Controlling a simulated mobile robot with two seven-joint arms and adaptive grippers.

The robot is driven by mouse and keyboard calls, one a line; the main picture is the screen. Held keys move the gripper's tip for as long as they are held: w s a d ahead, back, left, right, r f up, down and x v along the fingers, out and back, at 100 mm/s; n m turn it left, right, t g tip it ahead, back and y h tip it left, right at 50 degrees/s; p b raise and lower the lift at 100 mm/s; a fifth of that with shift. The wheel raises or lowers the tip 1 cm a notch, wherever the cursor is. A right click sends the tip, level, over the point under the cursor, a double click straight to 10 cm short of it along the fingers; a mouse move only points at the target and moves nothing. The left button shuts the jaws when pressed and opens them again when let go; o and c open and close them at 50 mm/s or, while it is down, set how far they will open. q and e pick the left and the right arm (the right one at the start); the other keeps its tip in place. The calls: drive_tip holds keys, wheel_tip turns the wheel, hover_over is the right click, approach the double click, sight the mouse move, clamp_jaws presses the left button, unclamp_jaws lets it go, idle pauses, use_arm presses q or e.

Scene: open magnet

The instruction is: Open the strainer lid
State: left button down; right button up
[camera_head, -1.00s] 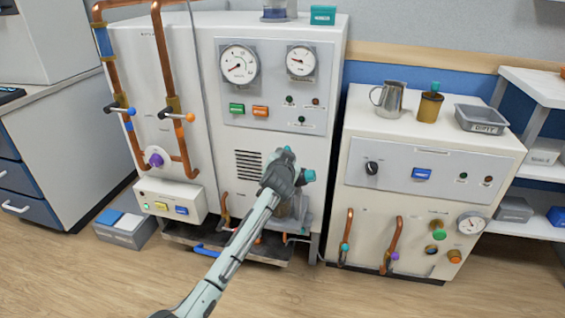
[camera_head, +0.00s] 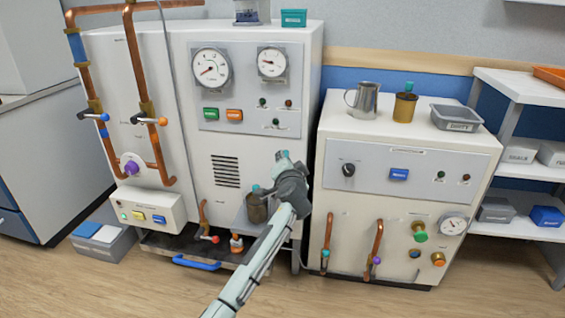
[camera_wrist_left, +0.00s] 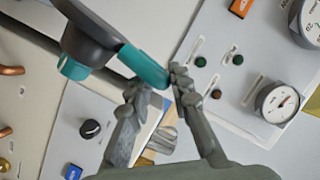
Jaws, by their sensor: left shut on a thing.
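My left gripper (camera_head: 287,172) is in front of the right part of the large white machine, above and right of a brownish strainer canister (camera_head: 257,208). A small teal piece shows at the canister's top. In the left wrist view, my left gripper (camera_wrist_left: 160,86) is shut on the end of a teal handle (camera_wrist_left: 145,65). The handle joins a dark round part (camera_wrist_left: 88,42), apparently the strainer lid, which has another teal piece on it. How far this lid is lifted cannot be told, as the gripper and arm hide much. My right gripper is not in view.
Copper pipes with valve handles (camera_head: 150,121) run along the machine's left side. A second white cabinet (camera_head: 340,210) stands close on the right, bearing a metal jug (camera_head: 363,100), a brown canister (camera_head: 405,105) and a grey tray (camera_head: 457,117). A blue handle (camera_head: 197,263) sits low in front.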

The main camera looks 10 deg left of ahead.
use_arm(q)
drive_tip(key=shift+a+f, duration=0.1)
drive_tip(key=shift+a, duration=0.05)
drive_tip(key=c, duration=1.5)
unclamp_jaws()
drive_tip(key=shift+o, duration=0.2)
wheel_tip(320, 180, up, 10)
drive_tip(key=shift+r, duration=0.1)
